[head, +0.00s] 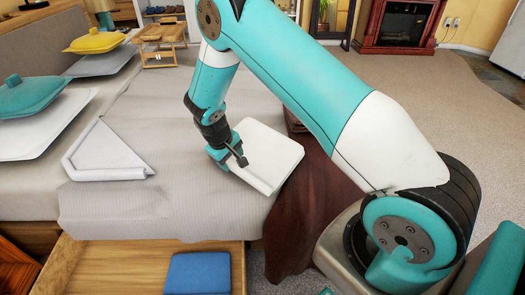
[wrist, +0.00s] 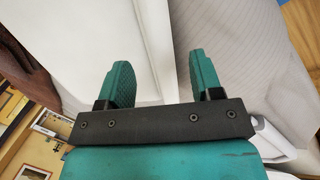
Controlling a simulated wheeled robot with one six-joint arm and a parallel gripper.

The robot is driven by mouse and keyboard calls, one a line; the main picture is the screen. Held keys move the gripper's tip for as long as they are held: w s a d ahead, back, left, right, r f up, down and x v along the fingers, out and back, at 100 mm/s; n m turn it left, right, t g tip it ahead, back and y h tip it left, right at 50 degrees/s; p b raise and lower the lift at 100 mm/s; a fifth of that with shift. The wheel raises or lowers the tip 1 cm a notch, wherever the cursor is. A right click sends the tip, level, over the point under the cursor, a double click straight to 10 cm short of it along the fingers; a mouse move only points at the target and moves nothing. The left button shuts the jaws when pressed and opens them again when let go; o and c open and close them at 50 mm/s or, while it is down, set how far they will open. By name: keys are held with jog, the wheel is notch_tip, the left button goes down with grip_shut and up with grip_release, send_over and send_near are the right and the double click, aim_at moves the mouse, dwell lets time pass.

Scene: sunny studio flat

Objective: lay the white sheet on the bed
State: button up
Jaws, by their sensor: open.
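A flat white square piece with a raised edge, which looks like the white sheet (head: 272,150), lies at the right edge of the bed (head: 150,215). My gripper (head: 238,157) is low over its left part. In the wrist view, the open fingers of my gripper (wrist: 163,76) stand on either side of the raised edge of the white sheet (wrist: 150,35). I cannot tell whether they touch it. A second white piece (head: 107,160), triangular with raised rims, lies further left on the grey bed cover.
A small wooden table (head: 160,42) is at the back. An open drawer (head: 110,265) holds a blue item (head: 198,275). A dark red cloth (head: 310,200) hangs at right.

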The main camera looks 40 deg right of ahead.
aim_at(236, 168)
jog(key=x, duration=0.4)
jog(key=shift+s+d+f, duration=0.1)
jog(key=shift+s+f, duration=0.1)
jog(key=shift+f, duration=0.1)
grip_shut()
jog(key=shift+r, duration=0.1)
jog(key=shift+r, duration=0.1)
